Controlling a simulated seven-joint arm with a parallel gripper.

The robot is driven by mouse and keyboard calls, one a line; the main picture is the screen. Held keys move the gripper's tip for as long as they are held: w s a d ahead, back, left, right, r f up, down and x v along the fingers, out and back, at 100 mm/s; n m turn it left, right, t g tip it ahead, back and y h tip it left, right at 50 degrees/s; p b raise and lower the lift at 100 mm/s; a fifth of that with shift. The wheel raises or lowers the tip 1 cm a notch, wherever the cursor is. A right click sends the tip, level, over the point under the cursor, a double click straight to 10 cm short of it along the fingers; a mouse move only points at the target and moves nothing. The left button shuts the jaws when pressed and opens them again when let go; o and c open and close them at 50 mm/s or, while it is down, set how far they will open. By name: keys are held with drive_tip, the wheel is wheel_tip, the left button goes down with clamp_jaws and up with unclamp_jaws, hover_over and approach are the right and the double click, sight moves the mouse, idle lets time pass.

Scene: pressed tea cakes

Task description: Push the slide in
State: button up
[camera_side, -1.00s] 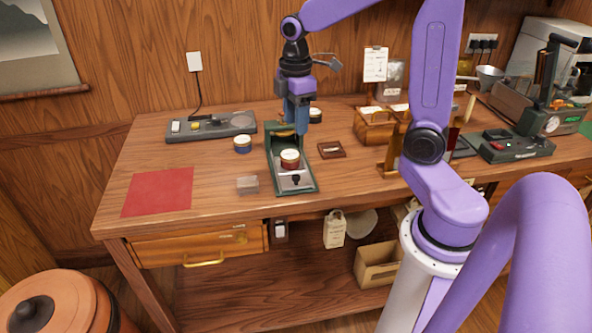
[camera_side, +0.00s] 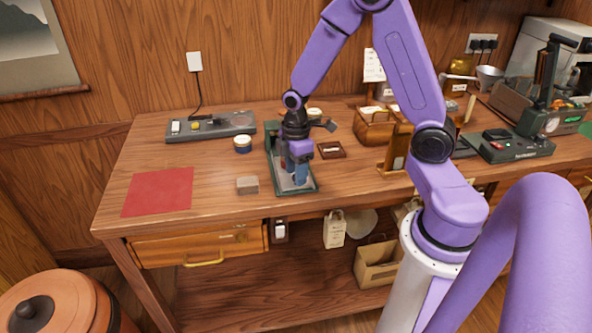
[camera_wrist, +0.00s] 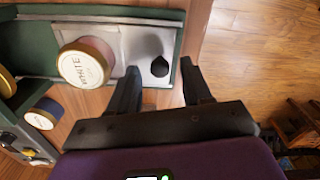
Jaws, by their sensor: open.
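The slide is a pale metal plate (camera_wrist: 137,42) with a black knob (camera_wrist: 159,68), lying in a green frame (camera_wrist: 183,45). In the side view the green frame (camera_side: 272,158) stands mid-table and the plate (camera_side: 283,183) shows at its near end. A round tin with a white lid (camera_wrist: 84,66) sits on the plate beside the knob; my gripper mostly hides it in the side view. My gripper (camera_side: 296,181) is low over the near end of the frame. Its open fingers (camera_wrist: 163,88) straddle the knob's side of the plate; I cannot tell whether they touch it.
A blue tin (camera_side: 242,144) and a small block (camera_side: 247,185) stand left of the frame. A small brown tray (camera_side: 331,150) lies to its right. A red mat (camera_side: 158,191) lies at front left.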

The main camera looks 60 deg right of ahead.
drive_tip(key=shift+f, duration=0.15)
clamp_jaws()
drive_tip(key=w+d, duration=0.7)
drive_tip(key=shift+w+d, duration=0.2)
drive_tip(key=shift+d, duration=0.05)
drive_tip(key=shift+c, duration=0.3)
unclamp_jaws()
drive_tip(key=shift+w+d, duration=0.1)
drive_tip(key=shift+o, duration=0.3)
